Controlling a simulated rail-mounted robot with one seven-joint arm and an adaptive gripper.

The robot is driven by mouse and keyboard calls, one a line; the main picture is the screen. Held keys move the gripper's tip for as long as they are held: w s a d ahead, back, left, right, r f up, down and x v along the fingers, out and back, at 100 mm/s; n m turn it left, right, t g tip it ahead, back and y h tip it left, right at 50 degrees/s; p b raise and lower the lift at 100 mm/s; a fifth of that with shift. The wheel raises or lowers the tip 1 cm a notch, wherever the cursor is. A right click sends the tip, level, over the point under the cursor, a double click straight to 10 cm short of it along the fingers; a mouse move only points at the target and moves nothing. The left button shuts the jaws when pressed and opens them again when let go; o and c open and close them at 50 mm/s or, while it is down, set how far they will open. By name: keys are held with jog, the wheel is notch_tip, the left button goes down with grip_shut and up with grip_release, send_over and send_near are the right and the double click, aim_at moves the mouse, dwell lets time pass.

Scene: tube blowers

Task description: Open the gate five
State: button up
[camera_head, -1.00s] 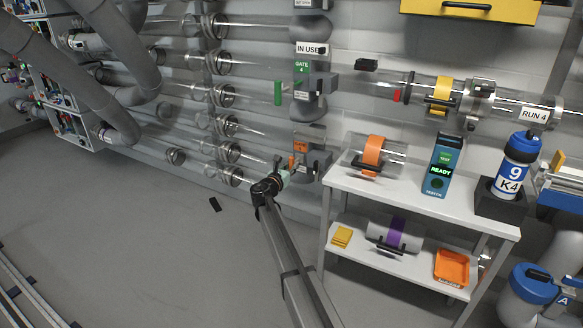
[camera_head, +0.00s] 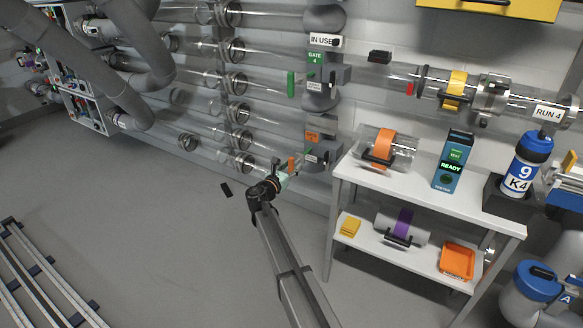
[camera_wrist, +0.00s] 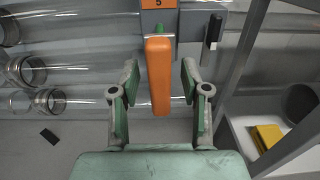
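Gate five is the grey housing with an orange label marked 5 (camera_wrist: 160,3), which also shows low on the wall in the head view (camera_head: 313,136). Its upright orange handle (camera_wrist: 158,75) hangs below the label in the wrist view and is small in the head view (camera_head: 291,163). A bit of green shows at the handle's top. My gripper (camera_wrist: 159,82) is open, one finger on each side of the handle, with visible gaps on both sides. In the head view my gripper (camera_head: 279,174) is close to the handle; contact there cannot be told.
Gate four, with a green handle (camera_head: 291,84) and an IN USE sign (camera_head: 325,40), is above. A white two-level bench (camera_head: 410,180) stands close on the right, its leg near my gripper. Clear tubes (camera_head: 190,120) run left. The floor (camera_head: 150,230) is mostly open.

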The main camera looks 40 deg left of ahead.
jog(key=v, duration=1.2)
dwell(0.5)
